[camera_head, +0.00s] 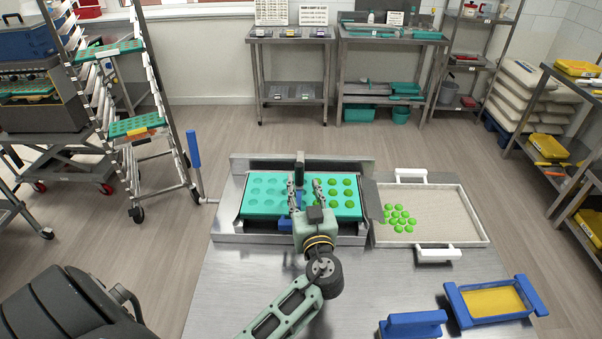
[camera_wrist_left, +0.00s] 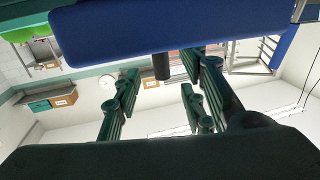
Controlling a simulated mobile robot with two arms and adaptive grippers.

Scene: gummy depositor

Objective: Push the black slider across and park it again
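The black slider (camera_head: 299,160) shows as an upright dark post at the back edge of the teal mould tray (camera_head: 255,208), near the tray's middle. Its lower part is hidden by my gripper. My left gripper (camera_head: 304,188) is over the tray, just in front of the post, with its fingers apart. In the left wrist view the fingers (camera_wrist_left: 161,98) are also spread, with nothing held between them. A dark post end (camera_wrist_left: 162,66) shows beyond them, below a large blue bar (camera_wrist_left: 150,28). I cannot tell whether a finger touches the slider. My right gripper is not in view.
Left cavities look empty; right ones hold green fill. A blue handle (camera_head: 194,149) stands left of the metal depositor frame. A white-handled tray (camera_head: 455,207) with several green gummies lies right. A blue-framed yellow tray (camera_head: 493,301) and blue block (camera_head: 413,325) lie front right.

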